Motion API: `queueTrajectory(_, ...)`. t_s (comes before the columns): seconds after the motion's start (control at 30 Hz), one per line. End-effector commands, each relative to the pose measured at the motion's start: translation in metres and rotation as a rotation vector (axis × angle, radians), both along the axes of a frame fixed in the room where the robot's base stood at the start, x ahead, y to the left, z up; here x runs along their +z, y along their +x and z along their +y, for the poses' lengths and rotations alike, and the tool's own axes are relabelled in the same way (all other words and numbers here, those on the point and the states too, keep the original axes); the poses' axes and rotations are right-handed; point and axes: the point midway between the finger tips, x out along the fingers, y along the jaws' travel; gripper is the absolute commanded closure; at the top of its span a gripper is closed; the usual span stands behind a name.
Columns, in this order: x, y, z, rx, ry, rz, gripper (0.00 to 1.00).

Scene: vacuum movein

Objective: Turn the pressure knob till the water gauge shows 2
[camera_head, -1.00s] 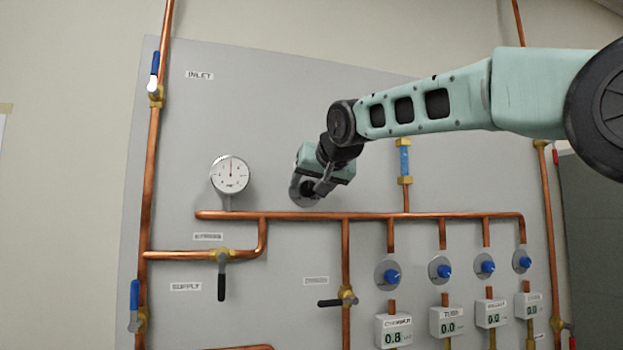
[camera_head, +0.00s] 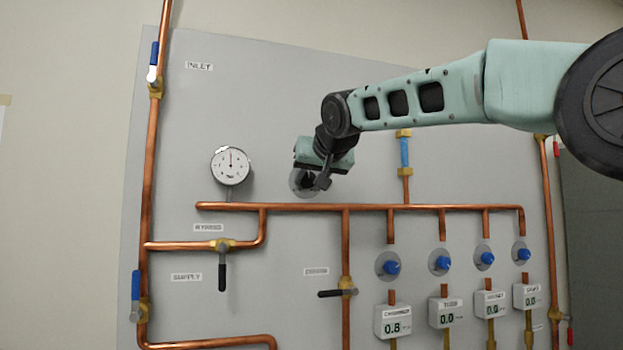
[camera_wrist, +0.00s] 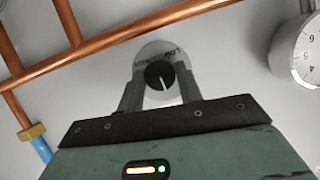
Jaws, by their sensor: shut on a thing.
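The pressure knob (camera_wrist: 159,75) is black with a white pointer line and sits on a round grey plate with small lettering, seen in the wrist view. My gripper (camera_wrist: 160,80) is shut on the knob, one finger on each side. In the head view my gripper (camera_head: 308,181) is at the panel above the long copper pipe and hides the knob; part of the round plate (camera_head: 297,184) shows. The round water gauge (camera_head: 231,166) is on the panel to the left, its needle pointing about straight up; its numbers are too small to read there. The gauge's edge (camera_wrist: 306,50) shows at the wrist view's right.
The copper manifold pipe (camera_head: 300,207) runs just below my gripper. Several blue knobs (camera_head: 391,267) with digital readouts (camera_head: 393,322) are lower right; the leftmost reads 0.8. Black-handled valves (camera_head: 222,271) and blue-handled valves are on the pipes. The upper panel is clear.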

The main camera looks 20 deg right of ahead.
Motion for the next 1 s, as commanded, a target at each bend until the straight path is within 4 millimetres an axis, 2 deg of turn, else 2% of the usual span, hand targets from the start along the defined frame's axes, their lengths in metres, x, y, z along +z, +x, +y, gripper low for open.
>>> queueTrajectory(1.0,-0.0036,-0.0002,0.0070,0.001,-0.882,-0.004,0.87)
